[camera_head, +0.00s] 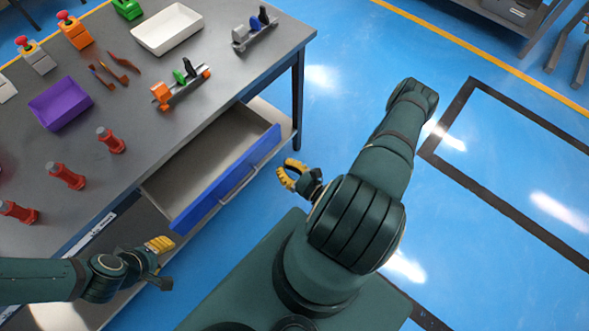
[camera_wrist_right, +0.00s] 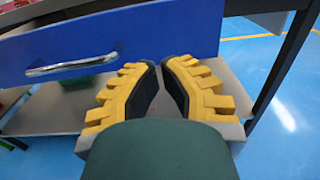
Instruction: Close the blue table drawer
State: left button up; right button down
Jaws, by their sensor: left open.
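The blue table drawer (camera_head: 228,180) is pulled out from under the grey table (camera_head: 205,110), and its inside (camera_head: 215,145) looks empty. Its blue front with a metal handle (camera_wrist_right: 72,66) fills the upper part of the right wrist view. My right gripper (camera_head: 291,176) is in front of the right end of the drawer front, apart from it in the head view. In the wrist view the right gripper's yellow fingers (camera_wrist_right: 163,75) have a narrow gap between the tips, with nothing held. My left gripper (camera_head: 162,262) is open and empty near the left end of the drawer front.
On the tabletop are a white tray (camera_head: 167,28), a purple bin (camera_head: 60,103), several red cylinders (camera_head: 65,175) and clamp-like tools (camera_head: 182,85). A table leg (camera_head: 298,100) stands right of the drawer. A lower shelf (camera_wrist_right: 220,78) lies beneath it.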

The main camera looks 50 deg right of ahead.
aim_at(263, 151)
jog(key=w, duration=0.7)
jog(key=shift+w+a, duration=0.15)
jog(key=shift+w, duration=0.6)
jog(key=w, duration=1.8)
jog(key=shift+a, duration=0.35)
jog(key=shift+w, duration=0.3)
jog(key=shift+w+r, duration=0.1)
jog(key=shift+r, duration=0.1)
jog(key=shift+d, duration=0.1)
